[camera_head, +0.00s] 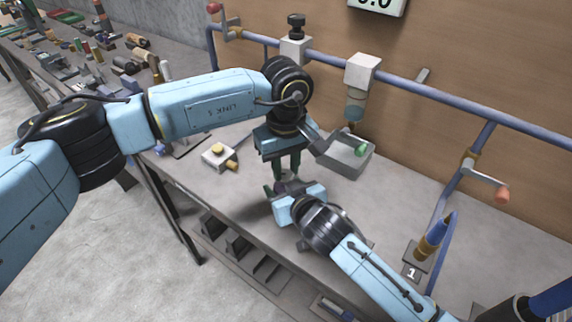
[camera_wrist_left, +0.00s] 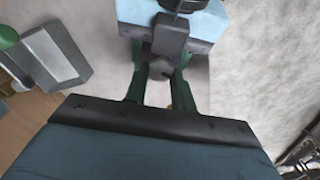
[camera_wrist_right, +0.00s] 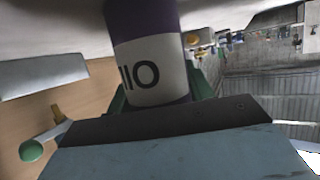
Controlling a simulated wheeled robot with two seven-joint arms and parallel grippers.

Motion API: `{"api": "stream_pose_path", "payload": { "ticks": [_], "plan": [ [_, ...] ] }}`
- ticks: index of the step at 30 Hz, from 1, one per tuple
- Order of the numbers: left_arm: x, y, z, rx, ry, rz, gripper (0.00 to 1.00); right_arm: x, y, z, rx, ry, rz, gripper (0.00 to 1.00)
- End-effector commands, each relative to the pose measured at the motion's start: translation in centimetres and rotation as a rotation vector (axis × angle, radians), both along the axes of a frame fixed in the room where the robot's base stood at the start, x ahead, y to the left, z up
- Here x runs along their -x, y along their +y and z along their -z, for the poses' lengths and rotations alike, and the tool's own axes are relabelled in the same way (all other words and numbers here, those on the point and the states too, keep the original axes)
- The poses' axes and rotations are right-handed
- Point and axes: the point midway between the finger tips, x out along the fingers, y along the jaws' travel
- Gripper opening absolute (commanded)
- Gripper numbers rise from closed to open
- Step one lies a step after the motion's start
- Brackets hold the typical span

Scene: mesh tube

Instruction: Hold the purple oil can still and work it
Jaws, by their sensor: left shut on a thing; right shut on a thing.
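The purple oil can (camera_wrist_right: 148,70), with a white label reading OIL upside down in the right wrist view, stands between the green fingers of my right gripper (camera_wrist_right: 160,88), which is shut on it. In the head view only a small dark purple bit of the can (camera_head: 281,187) shows; the grippers hide the rest. My left gripper (camera_head: 285,172) points down from above, its green fingers shut on the can's top. In the left wrist view a grey part of the can (camera_wrist_left: 160,70) sits between these fingers, with my right gripper just beyond.
A grey open tray (camera_head: 345,158) with a green item lies right of my left gripper. A white box with a yellow button (camera_head: 218,155) stands left. A blue rail (camera_head: 420,88) runs behind, with a crank (camera_head: 490,184). A blue-tipped bottle (camera_head: 437,235) stands at front right by a "1" plate.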

Motion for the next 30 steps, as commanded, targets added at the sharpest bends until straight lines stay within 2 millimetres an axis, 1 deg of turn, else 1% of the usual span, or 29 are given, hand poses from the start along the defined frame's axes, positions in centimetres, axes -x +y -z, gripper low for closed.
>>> {"api": "stream_pose_path", "payload": {
  "ticks": [9, 18, 24, 30],
  "plan": [
    [0.0, 0.1, -0.09, 0.0, -0.001, -0.25, 0.03, 0.0, -0.05, 0.08, 0.001, 0.002, 0.001, 0.22],
    [0.06, 0.16, -0.07, -0.001, -0.001, -0.452, 0.03, 0.0, -0.06, 0.09, 0.001, 0.002, 0.001, 0.22],
    [0.08, 0.16, -0.09, 0.0, -0.001, -0.532, 0.03, 0.0, -0.06, 0.1, 0.0, 0.002, 0.001, 0.22],
    [0.09, 0.16, -0.1, 0.0, -0.001, -0.567, 0.03, 0.0, -0.07, 0.1, 0.001, 0.003, 0.001, 0.22]
  ]
}}
